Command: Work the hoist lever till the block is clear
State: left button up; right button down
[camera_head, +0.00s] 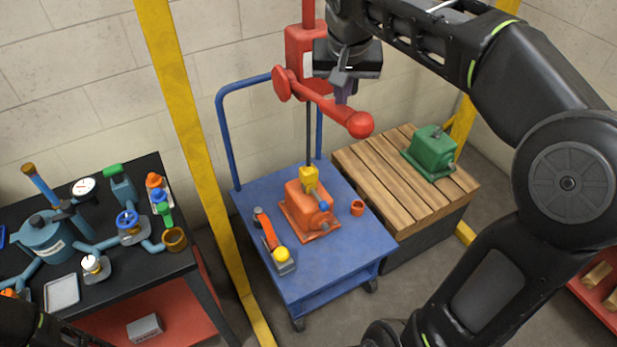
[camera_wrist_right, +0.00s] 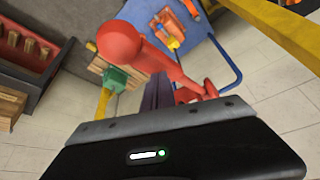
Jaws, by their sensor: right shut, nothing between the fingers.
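The red hoist (camera_head: 303,50) hangs in front of the wall. Its red lever (camera_head: 325,103) slopes down to the right and ends in a ball knob (camera_head: 360,125). A dark line runs down to a yellow hook (camera_head: 309,178) at the top of an orange motor block (camera_head: 308,210), which appears to rest on the blue cart. My right gripper (camera_head: 344,93) is shut and empty, close beside the lever near the knob; whether it touches cannot be told. In the right wrist view, the dark fingers (camera_wrist_right: 157,95) overlap the lever (camera_wrist_right: 170,66) below the knob (camera_wrist_right: 119,42). My left gripper is not visible.
A green motor (camera_head: 431,152) sits on a wooden pallet (camera_head: 380,177). Yellow posts (camera_head: 185,100) flank the cart. A black bench (camera_head: 125,265) with pipework stands left.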

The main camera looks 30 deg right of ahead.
aim_at(342, 125)
jog(key=shift+f+b, duration=0.35)
jog(key=shift+f, duration=0.35)
jog(key=shift+s+f+b, duration=0.2)
jog(key=shift+f+b, duration=0.65)
jog(key=shift+f, duration=0.05)
jog(key=shift+s+f+b, duration=0.15)
jog(key=shift+f+b, duration=0.75)
jog(key=shift+f, duration=0.05)
jog(key=shift+s+f+b, duration=0.2)
jog(key=shift+f+b, duration=0.65)
jog(key=shift+f, duration=0.15)
jog(key=shift+w+f+b, duration=0.1)
jog(key=shift+f+b, duration=2.2)
jog(key=shift+f, duration=0.45)
